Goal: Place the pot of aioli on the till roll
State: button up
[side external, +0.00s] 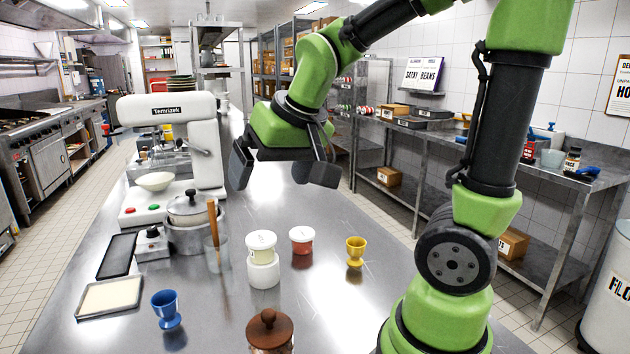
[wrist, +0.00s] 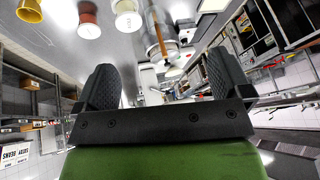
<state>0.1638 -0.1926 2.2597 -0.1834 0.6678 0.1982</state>
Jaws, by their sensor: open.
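The pot of aioli (side external: 261,241), a small tub with a pale yellow band and white lid, sits upright on top of the white till roll (side external: 263,273) in the side view. A pale tub at the top edge of the wrist view (wrist: 127,18) looks like the same pot. My gripper (side external: 280,172) is open and empty, high above the counter and behind the pot, apart from it. Both fingers (wrist: 163,82) show in the wrist view with nothing between them.
A red-filled pot (side external: 302,242) and yellow egg cup (side external: 355,251) stand right of the stack. A glass with a wooden-handled tool (side external: 214,235) and a lidded saucepan (side external: 190,222) stand left. A blue egg cup (side external: 167,309) and brown-lidded jar (side external: 269,330) are in front.

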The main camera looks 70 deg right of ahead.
jog(key=s+a+r+n+t+y, duration=0.1)
jog(key=s+a+r+n+y, duration=0.1)
jog(key=s+a, duration=0.5)
jog(key=shift+s+r+y, duration=0.2)
jog(key=shift+s+y, duration=0.3)
jog(key=shift+s, duration=0.9)
